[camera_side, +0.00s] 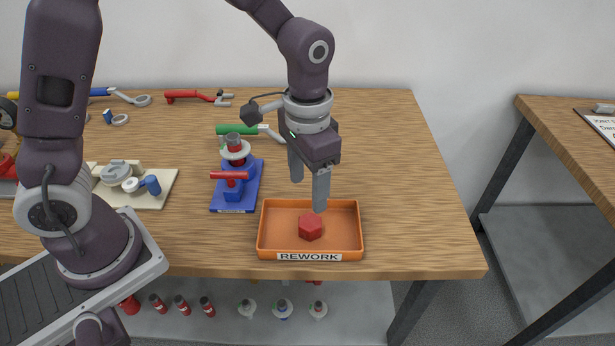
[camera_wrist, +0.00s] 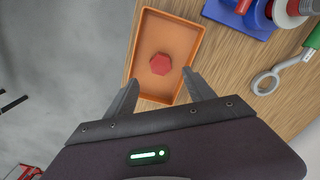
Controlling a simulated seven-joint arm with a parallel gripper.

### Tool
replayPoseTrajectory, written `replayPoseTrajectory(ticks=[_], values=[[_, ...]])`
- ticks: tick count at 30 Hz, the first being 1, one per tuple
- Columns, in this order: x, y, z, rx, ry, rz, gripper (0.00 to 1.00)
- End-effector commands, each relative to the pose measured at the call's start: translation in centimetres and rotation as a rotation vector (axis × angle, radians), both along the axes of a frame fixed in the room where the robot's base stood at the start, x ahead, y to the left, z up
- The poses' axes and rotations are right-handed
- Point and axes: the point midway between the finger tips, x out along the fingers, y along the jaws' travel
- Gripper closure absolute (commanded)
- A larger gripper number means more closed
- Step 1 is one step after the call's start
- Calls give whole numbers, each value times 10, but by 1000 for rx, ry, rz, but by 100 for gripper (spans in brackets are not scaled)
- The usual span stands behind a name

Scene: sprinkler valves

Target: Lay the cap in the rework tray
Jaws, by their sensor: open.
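The red hexagonal cap (camera_side: 311,226) lies in the orange rework tray (camera_side: 348,251), near the middle of its floor. In the wrist view the cap (camera_wrist: 160,64) lies inside the tray (camera_wrist: 149,22), apart from its walls. My gripper (camera_side: 308,192) is open and empty, with its fingers pointing down above the back part of the tray. In the wrist view the two fingertips (camera_wrist: 163,82) are spread wide, and the cap shows beyond them, not touched by either finger as far as I can see.
A blue stand (camera_side: 221,205) with a red-handled valve is left of the tray. Farther left is a cream board (camera_side: 160,199) with grey and blue parts. Green (camera_side: 228,130) and red (camera_side: 182,94) handled tools lie behind. The table's right side is clear.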

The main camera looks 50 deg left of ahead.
Motion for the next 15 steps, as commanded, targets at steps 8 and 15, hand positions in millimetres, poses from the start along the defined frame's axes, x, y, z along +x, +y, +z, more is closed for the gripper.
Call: replayPoseTrajectory(ticks=[8, 15], values=[[0, 0, 17, 0, 0, 0, 38], [-39, 33, 93, -44, -148, 81, 38]])
